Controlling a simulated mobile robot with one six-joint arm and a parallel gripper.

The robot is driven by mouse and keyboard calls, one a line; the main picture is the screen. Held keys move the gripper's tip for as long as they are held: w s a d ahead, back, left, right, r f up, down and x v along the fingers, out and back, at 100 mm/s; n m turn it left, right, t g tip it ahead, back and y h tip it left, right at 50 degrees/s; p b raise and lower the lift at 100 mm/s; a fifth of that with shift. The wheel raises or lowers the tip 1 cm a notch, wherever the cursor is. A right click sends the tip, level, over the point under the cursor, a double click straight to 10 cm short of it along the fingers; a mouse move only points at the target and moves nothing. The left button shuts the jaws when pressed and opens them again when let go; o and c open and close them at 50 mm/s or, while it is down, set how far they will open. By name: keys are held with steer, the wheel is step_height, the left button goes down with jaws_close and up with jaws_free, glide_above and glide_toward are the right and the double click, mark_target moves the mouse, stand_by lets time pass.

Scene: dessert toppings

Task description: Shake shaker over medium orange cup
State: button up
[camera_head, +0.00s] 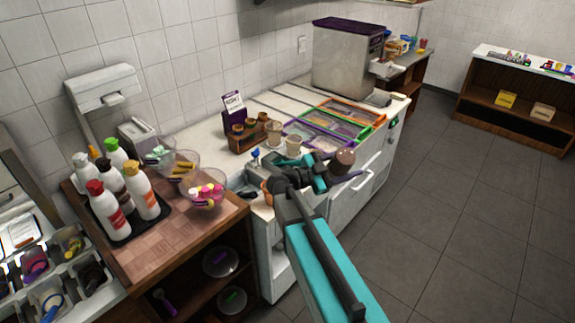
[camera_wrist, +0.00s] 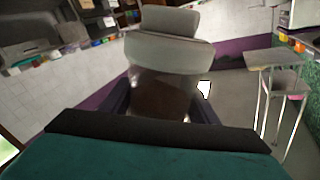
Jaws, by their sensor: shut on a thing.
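My gripper (camera_head: 340,172) is shut on the shaker (camera_head: 345,157) and holds it up in front of the counter. In the head view the shaker's brown end shows above the jaws. In the wrist view the shaker (camera_wrist: 165,60) has a pale, see-through body with dark brown contents between the fingers, and it looks tilted. A small orange piece (camera_head: 267,190), perhaps the medium orange cup, shows at the counter beside my arm. Most of it is hidden by the arm, so I cannot tell its size. The shaker is to the right of it, apart from it.
Two beige cups (camera_head: 293,145) stand by a wooden holder (camera_head: 245,138) with brown jars. Topping bins (camera_head: 330,125) with coloured rims lie behind. At left, a wooden counter (camera_head: 160,235) holds squeeze bottles (camera_head: 142,190) and clear bowls (camera_head: 207,188). The floor (camera_head: 450,230) at right is clear.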

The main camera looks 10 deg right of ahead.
steer(key=w+a+r, duration=0.1)
steer(key=w+a, duration=0.4)
steer(key=a, duration=0.6)
steer(key=w+a+r, duration=0.1)
steer(key=w+a, duration=0.4)
steer(key=a, duration=0.5)
steer(key=shift+w+a+r, duration=0.2)
steer(key=shift+w+a, duration=0.15)
steer(key=shift+a, duration=0.05)
stand_by(2.9)
stand_by(0.5)
step_height(320, 180, down, 8)
steer(key=b, duration=0.4)
steer(key=shift+s, duration=0.15)
steer(key=shift+f, duration=0.2)
stand_by(0.6)
steer(key=shift+r, duration=0.15)
